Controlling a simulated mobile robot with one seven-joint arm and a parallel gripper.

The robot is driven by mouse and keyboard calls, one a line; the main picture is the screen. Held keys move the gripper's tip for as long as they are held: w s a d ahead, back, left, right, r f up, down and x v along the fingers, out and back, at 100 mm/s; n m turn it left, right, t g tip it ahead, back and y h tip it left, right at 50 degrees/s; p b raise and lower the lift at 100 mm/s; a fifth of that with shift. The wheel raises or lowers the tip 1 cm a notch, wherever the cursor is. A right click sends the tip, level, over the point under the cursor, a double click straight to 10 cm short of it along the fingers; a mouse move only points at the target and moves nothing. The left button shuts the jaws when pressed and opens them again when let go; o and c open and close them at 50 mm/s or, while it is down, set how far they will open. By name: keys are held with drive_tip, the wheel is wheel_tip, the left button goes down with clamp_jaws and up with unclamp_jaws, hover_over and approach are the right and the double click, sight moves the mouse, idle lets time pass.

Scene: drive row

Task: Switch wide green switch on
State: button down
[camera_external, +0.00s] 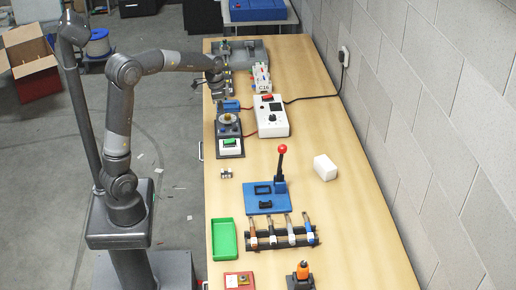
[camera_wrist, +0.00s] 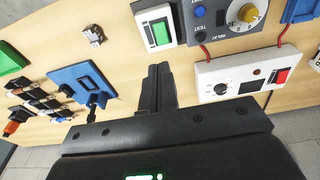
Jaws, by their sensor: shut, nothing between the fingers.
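The wide green switch (camera_external: 230,143) sits in a white frame at the near end of a dark device on the table. In the wrist view the green switch (camera_wrist: 161,32) is at the top centre, its rocker facing up. I cannot tell which way it is tipped. My gripper (camera_wrist: 160,70) is shut and empty, its fingers in front of the table just below the switch in the picture, apart from it. In the external view my gripper is at the far part of the table, beyond the switch, and its fingertips are hard to make out.
A dial (camera_external: 228,119) stands beside the switch. A white box (camera_external: 271,115) with a red switch (camera_wrist: 282,76) is to the right. A blue plate (camera_external: 264,199) with a red-knobbed lever, a green tray (camera_external: 224,238) and a white block (camera_external: 325,168) lie nearer. A block wall borders the right.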

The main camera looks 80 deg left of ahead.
sight(234, 140)
drive_tip(key=shift+w+r+t, duration=0.1)
drive_tip(key=shift+w+t, duration=0.3)
drive_tip(key=shift+w, duration=0.25)
drive_tip(key=w+f, duration=0.1)
drive_tip(key=f, duration=0.8)
drive_tip(key=w+f, duration=0.1)
drive_tip(key=f, duration=0.3)
drive_tip(key=shift+w+f, duration=0.35)
drive_tip(key=shift+f, duration=0.05)
